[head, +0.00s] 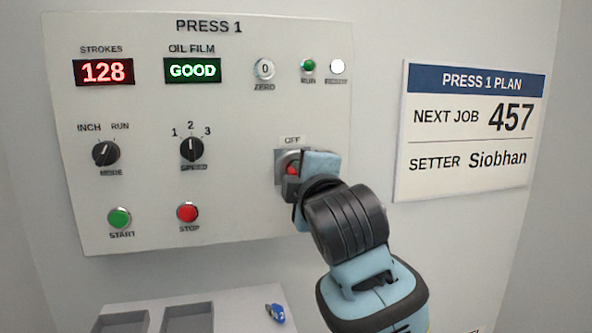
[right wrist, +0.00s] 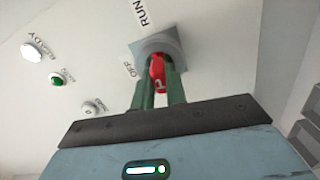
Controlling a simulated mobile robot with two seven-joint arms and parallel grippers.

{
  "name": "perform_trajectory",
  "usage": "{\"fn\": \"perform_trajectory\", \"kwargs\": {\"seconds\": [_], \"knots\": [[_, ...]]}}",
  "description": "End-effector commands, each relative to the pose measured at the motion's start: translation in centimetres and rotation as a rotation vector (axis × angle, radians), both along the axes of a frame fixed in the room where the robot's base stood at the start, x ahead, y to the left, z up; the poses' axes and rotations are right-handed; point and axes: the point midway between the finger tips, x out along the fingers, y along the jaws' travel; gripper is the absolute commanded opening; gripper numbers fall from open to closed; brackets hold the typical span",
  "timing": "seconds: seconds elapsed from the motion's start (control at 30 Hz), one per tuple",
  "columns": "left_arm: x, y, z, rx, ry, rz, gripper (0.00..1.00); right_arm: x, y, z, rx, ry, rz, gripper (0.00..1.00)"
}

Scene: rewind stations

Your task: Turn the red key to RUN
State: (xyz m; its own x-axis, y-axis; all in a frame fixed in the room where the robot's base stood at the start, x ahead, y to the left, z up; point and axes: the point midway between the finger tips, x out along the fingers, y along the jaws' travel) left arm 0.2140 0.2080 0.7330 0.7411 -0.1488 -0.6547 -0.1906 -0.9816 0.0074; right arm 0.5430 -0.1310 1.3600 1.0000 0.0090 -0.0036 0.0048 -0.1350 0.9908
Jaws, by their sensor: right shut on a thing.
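The red key (head: 292,170) sits in the grey square key switch (head: 281,158) at the lower right of the PRESS 1 panel, under the OFF label. My right gripper (head: 298,180) is shut on the key and covers much of the switch. In the right wrist view the red key (right wrist: 158,72) shows between the two green fingers, in front of the round switch collar (right wrist: 160,46). The OFF and RUN labels are beside the switch there. I cannot tell exactly which label the key points to. My left gripper is not in view.
The panel (head: 230,220) also carries two black knobs, START and STOP buttons, a ZERO button, lamps and displays reading 128 and GOOD. A PRESS 1 PLAN sign (head: 470,130) is on the wall at right. Below are grey trays (head: 188,316) and a small blue object (head: 275,313).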

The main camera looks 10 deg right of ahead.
Motion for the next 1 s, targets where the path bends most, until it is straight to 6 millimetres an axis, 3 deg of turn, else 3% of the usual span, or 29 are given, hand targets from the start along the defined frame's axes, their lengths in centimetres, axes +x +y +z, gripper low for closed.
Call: {"fn": "perform_trajectory", "kwargs": {"seconds": [0.03, 0.23, 0.57, 1.0], "knots": [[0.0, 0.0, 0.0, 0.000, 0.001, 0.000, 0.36, 0.1, 0.1, -0.2, 0.013, 0.006, 0.002, 0.15], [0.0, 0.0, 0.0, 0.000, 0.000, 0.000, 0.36, 0.0, 0.1, -0.1, 0.006, 0.004, 0.002, 0.39], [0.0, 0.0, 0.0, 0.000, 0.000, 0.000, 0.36, -0.4, 0.0, 0.0, 0.005, 0.000, 0.001, 0.39], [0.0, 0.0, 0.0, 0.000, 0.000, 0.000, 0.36, -6.4, 0.0, 0.0, 0.006, 0.000, 0.002, 0.39]]}}
